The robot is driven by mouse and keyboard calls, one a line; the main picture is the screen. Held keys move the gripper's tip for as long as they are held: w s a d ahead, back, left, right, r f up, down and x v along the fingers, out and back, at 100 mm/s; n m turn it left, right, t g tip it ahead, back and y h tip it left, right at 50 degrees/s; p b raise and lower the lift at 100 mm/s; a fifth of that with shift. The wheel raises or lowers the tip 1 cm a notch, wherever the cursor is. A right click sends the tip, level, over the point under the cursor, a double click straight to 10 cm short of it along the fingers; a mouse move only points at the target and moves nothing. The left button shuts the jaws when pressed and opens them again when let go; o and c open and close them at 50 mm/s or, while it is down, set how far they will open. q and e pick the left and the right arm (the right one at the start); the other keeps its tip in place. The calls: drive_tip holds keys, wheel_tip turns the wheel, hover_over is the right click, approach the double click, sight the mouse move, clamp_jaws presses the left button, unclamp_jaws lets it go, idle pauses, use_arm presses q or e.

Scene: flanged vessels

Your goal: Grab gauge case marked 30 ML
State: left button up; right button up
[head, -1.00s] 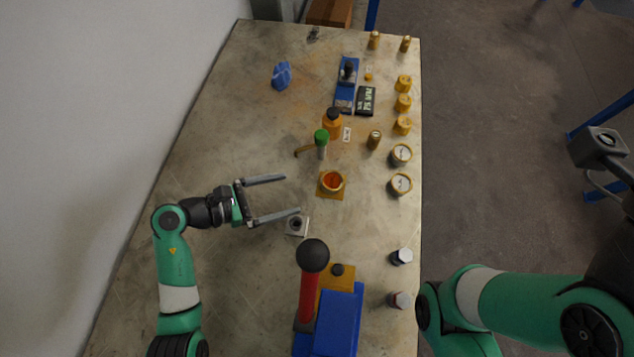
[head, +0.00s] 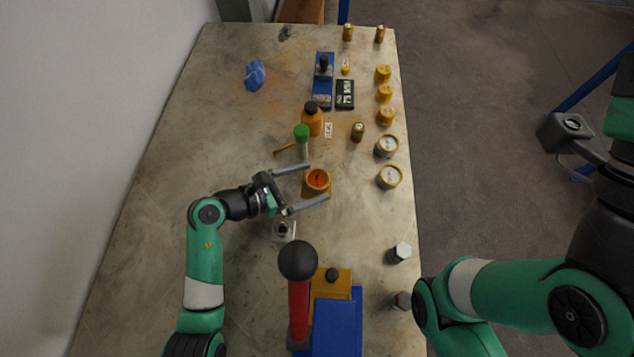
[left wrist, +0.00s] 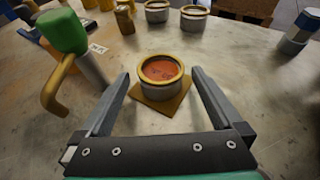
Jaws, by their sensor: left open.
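Two round cases with white faces and brass rims, a farther one (head: 387,146) and a nearer one (head: 389,176), stand near the table's right edge. The markings on them are too small to read, so I cannot tell which one says 30 ML. Both also show at the top of the left wrist view, the left one (left wrist: 157,12) and the right one (left wrist: 193,17). My left gripper (head: 318,183) is open and empty. Its fingers reach to either side of a brass-rimmed cup with an orange-red inside (head: 317,181), apart from it in the left wrist view (left wrist: 160,73). My right gripper is out of view.
A blue device with a red, black-knobbed lever (head: 299,290) stands at the front. The table's left side is mostly clear.

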sight(310, 182)
use_arm(q)
drive_tip(key=shift+w+d+f, duration=0.1)
drive_tip(key=shift+d+f, duration=0.05)
drive_tip(key=shift+d, duration=0.15)
drive_tip(key=shift+a, duration=0.1)
clamp_jaws()
wheel_tip(310, 182, up, 9)
drive_tip(key=p, duration=0.5)
drive_tip(key=shift+r, duration=0.6)
